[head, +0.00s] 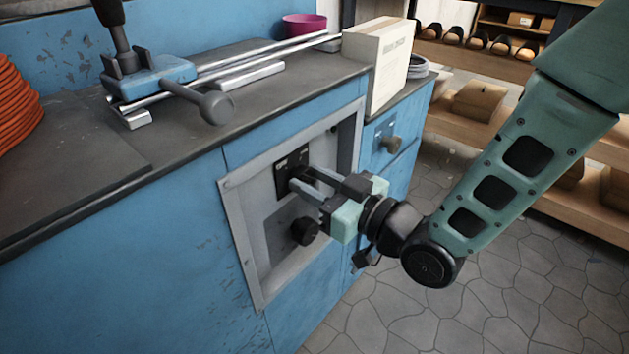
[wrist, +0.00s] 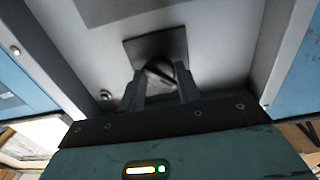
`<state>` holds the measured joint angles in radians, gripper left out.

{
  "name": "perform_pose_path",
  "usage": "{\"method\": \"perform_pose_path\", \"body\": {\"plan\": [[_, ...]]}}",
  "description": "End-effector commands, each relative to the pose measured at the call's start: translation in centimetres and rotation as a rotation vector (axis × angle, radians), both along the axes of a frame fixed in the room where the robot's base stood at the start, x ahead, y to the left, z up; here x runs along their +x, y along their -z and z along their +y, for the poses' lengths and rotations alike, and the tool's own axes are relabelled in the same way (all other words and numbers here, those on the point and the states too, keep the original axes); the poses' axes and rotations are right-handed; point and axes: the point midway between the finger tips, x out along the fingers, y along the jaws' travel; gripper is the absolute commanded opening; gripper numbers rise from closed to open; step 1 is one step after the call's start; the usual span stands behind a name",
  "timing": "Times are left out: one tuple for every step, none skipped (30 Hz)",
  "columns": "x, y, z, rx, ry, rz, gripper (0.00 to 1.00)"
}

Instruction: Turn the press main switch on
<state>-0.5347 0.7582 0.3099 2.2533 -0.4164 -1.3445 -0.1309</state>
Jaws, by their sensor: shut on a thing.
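The press main switch is a dark rotary knob (wrist: 160,71) on a black square plate (wrist: 170,45), set in a grey panel (head: 262,262) on the front of the blue press cabinet. In the head view the plate (head: 283,168) shows, with small pale lettering too small to read. My gripper (head: 303,179) reaches it from the right. In the wrist view its two fingers (wrist: 160,88) are shut on the knob, one on each side. The knob's ridge looks slanted there. The fingers hide part of the knob, and I cannot tell its marked position.
A second black knob (head: 304,231) sits just below my gripper on the panel. The tiled floor (head: 480,300) at the right is clear.

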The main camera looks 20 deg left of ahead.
Motion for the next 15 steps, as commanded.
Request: {"method": "perform_pose_path", "body": {"plan": [[-0.01, 0.0, -0.02, 0.001, 0.0, 0.003, 0.11], [-0.01, 0.0, -0.02, 0.002, 0.0, 0.005, 0.11], [0.0, 0.0, -0.03, 0.004, 0.0, 0.009, 0.11], [0.02, -0.01, -0.04, 0.006, 0.0, 0.015, 0.11], [0.03, -0.01, -0.04, 0.008, 0.001, 0.02, 0.11], [0.03, -0.02, -0.06, 0.013, 0.001, 0.03, 0.11], [0.03, -0.03, -0.06, 0.016, 0.001, 0.039, 0.11], [0.02, -0.04, -0.05, 0.021, 0.001, 0.051, 0.11], [0.02, -0.06, -0.04, 0.028, 0.001, 0.068, 0.11], [0.03, -0.06, -0.06, 0.034, 0.001, 0.083, 0.11], [0.06, -0.06, -0.08, 0.04, 0.002, 0.099, 0.11], [0.07, -0.05, -0.09, 0.05, 0.002, 0.124, 0.11], [0.04, -0.06, -0.07, 0.059, 0.001, 0.145, 0.11], [0.05, -0.07, -0.08, 0.068, 0.002, 0.166, 0.11], [0.08, -0.1, -0.11, 0.08, 0.002, 0.195, 0.11]]}}
